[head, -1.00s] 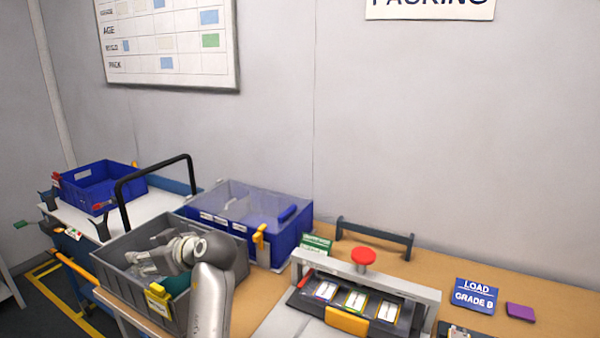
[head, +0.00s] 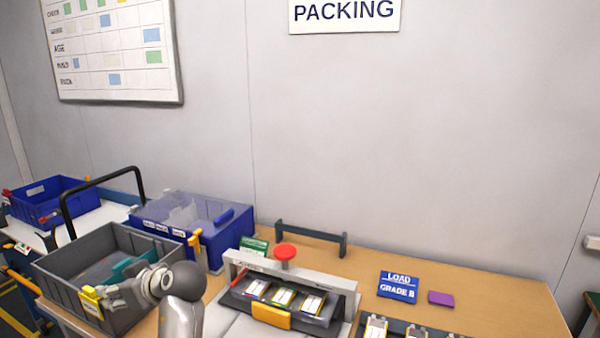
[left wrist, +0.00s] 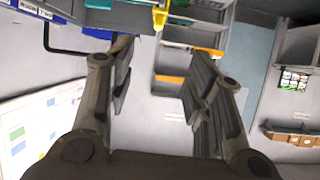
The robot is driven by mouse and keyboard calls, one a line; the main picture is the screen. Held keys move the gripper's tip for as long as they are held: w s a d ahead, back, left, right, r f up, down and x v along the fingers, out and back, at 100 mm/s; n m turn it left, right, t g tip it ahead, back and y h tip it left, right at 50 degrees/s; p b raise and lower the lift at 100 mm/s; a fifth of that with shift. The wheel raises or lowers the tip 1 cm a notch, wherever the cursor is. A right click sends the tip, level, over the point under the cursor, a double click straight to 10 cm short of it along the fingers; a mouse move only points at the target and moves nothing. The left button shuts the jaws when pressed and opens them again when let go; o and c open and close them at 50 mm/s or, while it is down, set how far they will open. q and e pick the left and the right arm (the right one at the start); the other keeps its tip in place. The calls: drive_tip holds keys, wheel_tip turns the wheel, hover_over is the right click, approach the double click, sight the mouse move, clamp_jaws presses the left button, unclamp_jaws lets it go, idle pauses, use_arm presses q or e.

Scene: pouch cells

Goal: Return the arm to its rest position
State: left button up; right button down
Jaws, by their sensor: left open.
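My left arm rises from the bottom of the head view, and its gripper (head: 122,296) is at the near right side of the grey bin, by the yellow tag. The fingers are partly hidden by the wrist in that view. In the left wrist view the two fingers of the left gripper (left wrist: 160,85) stand wide apart with nothing between them. My right gripper is in neither view.
The grey bin (head: 50,268) with a black handle stands at the left. Behind it is a blue lidded box (head: 212,250). A press fixture (head: 345,284) holding several cells is to the right. The bench (head: 500,295) is clear at the far right.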

use_arm(q)
drive_tip(key=s+d+f+m+h, duration=0.2)
drive_tip(key=s+f+m+h, duration=0.15)
drive_tip(key=s+f, duration=0.4)
drive_tip(key=s+d+f+m+h, duration=0.2)
drive_tip(key=s+f+m, duration=0.25)
drive_tip(key=f, duration=0.65)
drive_tip(key=s+d+f+m+g+h, duration=0.1)
drive_tip(key=s+d+f+m+h, duration=0.1)
drive_tip(key=s+d, duration=0.35)
drive_tip(key=s+d+f+m+h, duration=0.2)
drive_tip(key=s, duration=0.6)
drive_tip(key=s+d+f+m+g+h, duration=0.1)
drive_tip(key=s+d+f+m+h, duration=0.2)
drive_tip(key=s, duration=0.4)
wheel_tip(320, 180, down, 24)
drive_tip(key=s+d+f+g, duration=0.1)
drive_tip(key=s+d, duration=0.1)
drive_tip(key=s+a+f+g, duration=0.1)
drive_tip(key=s+a+f, duration=0.2)
drive_tip(key=s+f, duration=1.3)
drive_tip(key=shift+s+y, duration=0.35)
drive_tip(key=shift+s, duration=0.1)
drive_tip(key=shift+a, duration=0.1)
